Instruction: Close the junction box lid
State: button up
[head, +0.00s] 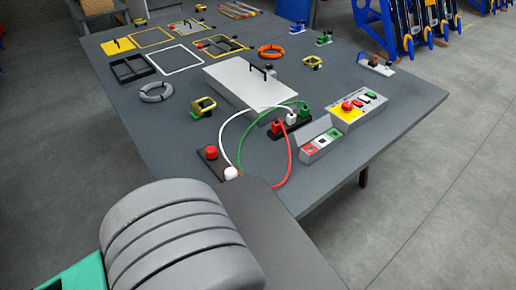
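A large pale grey box (235,82) with a flat top and a black handle (261,71) lies in the middle of the table; its top looks flat and down, but I cannot tell whether it is fully seated. Nearer the right front edge, a small pale box (318,149) shows red, white and green parts inside, with a pale panel (309,131) tilted up along its back like a raised lid. I cannot tell for certain which one is the junction box. My gripper is not in view.
Blue racks (385,30) stand behind right. The right-hand floor is clear.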

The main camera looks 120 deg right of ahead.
aim_at(302, 137)
jog(key=i, duration=0.75)
jog(key=z, duration=2.45)
jog(key=i, duration=1.85)
jog(key=z, duration=3.8)
